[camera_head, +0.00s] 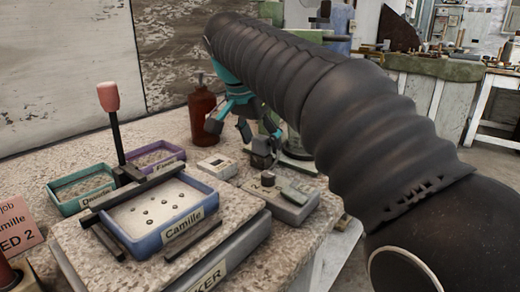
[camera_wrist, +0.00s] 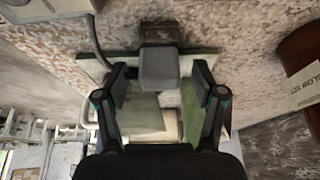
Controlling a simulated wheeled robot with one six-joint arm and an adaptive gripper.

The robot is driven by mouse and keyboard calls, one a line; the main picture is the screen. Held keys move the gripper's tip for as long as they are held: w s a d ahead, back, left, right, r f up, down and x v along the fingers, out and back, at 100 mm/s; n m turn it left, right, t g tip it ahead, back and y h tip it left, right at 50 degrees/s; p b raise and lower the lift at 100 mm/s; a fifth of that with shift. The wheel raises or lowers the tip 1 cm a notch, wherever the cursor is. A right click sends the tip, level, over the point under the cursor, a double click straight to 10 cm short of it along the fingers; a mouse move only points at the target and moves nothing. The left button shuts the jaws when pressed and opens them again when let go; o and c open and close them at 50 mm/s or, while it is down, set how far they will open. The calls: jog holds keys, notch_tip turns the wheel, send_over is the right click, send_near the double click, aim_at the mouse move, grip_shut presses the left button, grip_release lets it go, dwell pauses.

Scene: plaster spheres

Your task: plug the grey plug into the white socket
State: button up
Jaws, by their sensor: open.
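The grey plug (camera_wrist: 159,68) is a block with a darker end, between my gripper's fingers in the wrist view, with gaps showing on both sides. In the head view a grey block that looks like the plug (camera_head: 262,147) is under the fingers, partly hidden by them. A small white box (camera_head: 217,166), apparently the white socket, lies on the bench to the left and nearer the head camera. I cannot make it out in the wrist view.
A grey device (camera_head: 280,198) with a knob stands nearer the head camera. A blue tray (camera_head: 205,206) labelled Camille, with small balls, is at left, beside a pink-topped post (camera_head: 110,105). A brown bottle (camera_head: 203,110) stands left of my gripper. Green (camera_head: 85,206) and purple (camera_head: 180,155) trays are behind.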

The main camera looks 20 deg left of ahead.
jog(key=shift+w+f, duration=0.1)
jog(key=shift+f, duration=0.1)
jog(key=c, duration=1.2)
jog(key=shift+c, duration=0.2)
jog(key=shift+r, duration=0.15)
